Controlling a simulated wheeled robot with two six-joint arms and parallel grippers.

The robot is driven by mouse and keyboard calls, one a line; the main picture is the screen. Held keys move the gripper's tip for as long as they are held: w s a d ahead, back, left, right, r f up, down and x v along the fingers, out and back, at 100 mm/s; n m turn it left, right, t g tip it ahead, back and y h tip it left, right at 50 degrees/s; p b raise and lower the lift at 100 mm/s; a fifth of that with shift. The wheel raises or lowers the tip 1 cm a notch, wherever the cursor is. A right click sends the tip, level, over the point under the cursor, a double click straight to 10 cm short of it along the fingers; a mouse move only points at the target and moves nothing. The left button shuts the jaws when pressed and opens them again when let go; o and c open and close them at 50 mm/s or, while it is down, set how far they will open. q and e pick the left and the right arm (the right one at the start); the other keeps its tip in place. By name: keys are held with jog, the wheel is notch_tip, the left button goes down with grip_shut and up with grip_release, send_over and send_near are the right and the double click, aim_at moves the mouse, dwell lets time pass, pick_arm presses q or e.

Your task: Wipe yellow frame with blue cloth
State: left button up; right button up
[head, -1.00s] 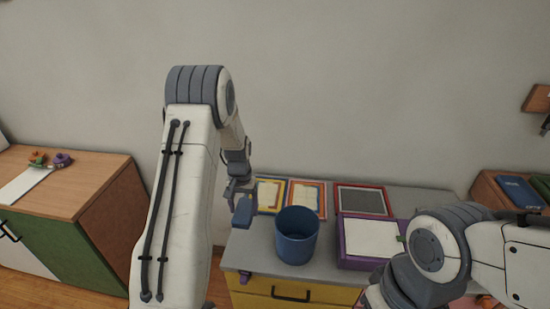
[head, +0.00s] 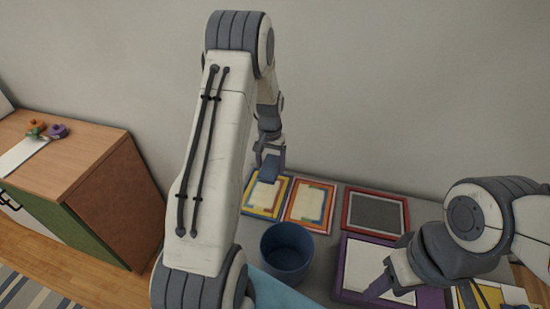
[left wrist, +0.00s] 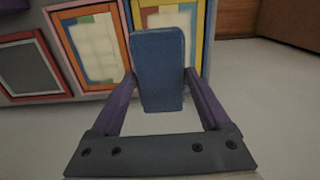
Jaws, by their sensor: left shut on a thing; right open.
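The yellow frame (head: 264,197), with a pale picture inside, lies at the left of the grey tabletop. It also shows at the top of the left wrist view (left wrist: 200,60). My left gripper (head: 270,165) is shut on the blue cloth (left wrist: 159,70), a small folded block between its purple fingers. The cloth is at the upper part of the yellow frame in the head view and hides part of it. I cannot tell whether they touch. My right gripper (head: 390,287) is open and empty, low over the purple-edged box at the right.
An orange frame (head: 310,204) lies right beside the yellow one. A red frame (head: 376,212) with a dark panel is further right. A blue bin (head: 287,250) stands in front of the frames. The purple-edged box (head: 366,262) is right of the bin.

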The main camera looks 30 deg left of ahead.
pick_arm(q)
notch_tip(320, 180, down, 9)
jog(key=b, duration=0.6)
jog(key=shift+b, duration=0.35)
jog(key=shift+f+b, duration=0.4)
jog(key=shift+f, duration=0.4)
jog(key=shift+f+b, duration=0.4)
jog(key=shift+f, duration=0.25)
jog(key=shift+w+a+r, duration=0.1)
jog(key=shift+w+a, duration=0.05)
jog(key=shift+w, duration=0.35)
jog(key=shift+w+a+r, duration=0.1)
jog(key=shift+w+a, duration=0.05)
jog(key=shift+w, duration=0.35)
jog(key=shift+s+d+f+p, duration=0.1)
jog(key=shift+s+d+p, duration=0.15)
jog(key=shift+s, duration=0.85)
jog(key=shift+s+d+f+p, duration=0.15)
jog(key=shift+s+d, duration=0.15)
jog(key=shift+s, duration=0.75)
jog(key=shift+w+a+r, duration=0.1)
jog(key=shift+w+a, duration=0.2)
jog(key=shift+w, duration=0.75)
jog(key=shift+w+a, duration=0.25)
jog(key=shift+w, duration=0.8)
